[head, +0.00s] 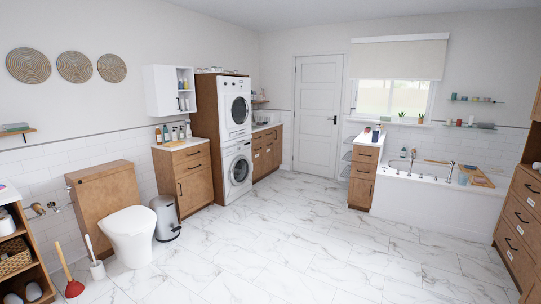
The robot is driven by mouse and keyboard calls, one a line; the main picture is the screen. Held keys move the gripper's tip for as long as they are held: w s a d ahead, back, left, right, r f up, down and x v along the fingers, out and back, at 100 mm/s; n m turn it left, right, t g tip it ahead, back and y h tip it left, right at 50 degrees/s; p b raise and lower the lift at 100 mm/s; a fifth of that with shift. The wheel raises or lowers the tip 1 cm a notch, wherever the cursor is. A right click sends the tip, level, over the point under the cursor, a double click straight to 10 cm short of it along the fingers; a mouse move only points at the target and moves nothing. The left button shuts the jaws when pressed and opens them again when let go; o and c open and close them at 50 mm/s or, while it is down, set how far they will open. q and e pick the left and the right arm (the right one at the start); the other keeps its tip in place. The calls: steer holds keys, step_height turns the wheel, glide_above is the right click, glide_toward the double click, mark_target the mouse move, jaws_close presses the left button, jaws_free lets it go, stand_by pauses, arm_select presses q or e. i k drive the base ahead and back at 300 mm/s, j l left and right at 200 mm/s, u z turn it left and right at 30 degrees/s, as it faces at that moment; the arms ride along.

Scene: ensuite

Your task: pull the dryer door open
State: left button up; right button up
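Two white front-loading machines are stacked in a wooden surround at the back left in the head view. The upper machine (237,107) has a round dark door (239,110) that looks shut. The lower machine (236,170) also has a round door (239,170) that looks shut. The view does not show a label telling which one is the dryer. Neither of my grippers is in view, and nothing touches either machine.
The marble floor (265,228) is open up to the machines. A wooden cabinet (184,179), a pedal bin (165,217) and a toilet (131,235) stand left of that path. A drawer unit (363,178) and bathtub (430,197) are at right. A plunger (70,275) stands front left.

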mark_target(238, 107)
steer(key=i, duration=7.25)
steer(key=i+j+z, duration=0.15)
steer(key=i, duration=0.95)
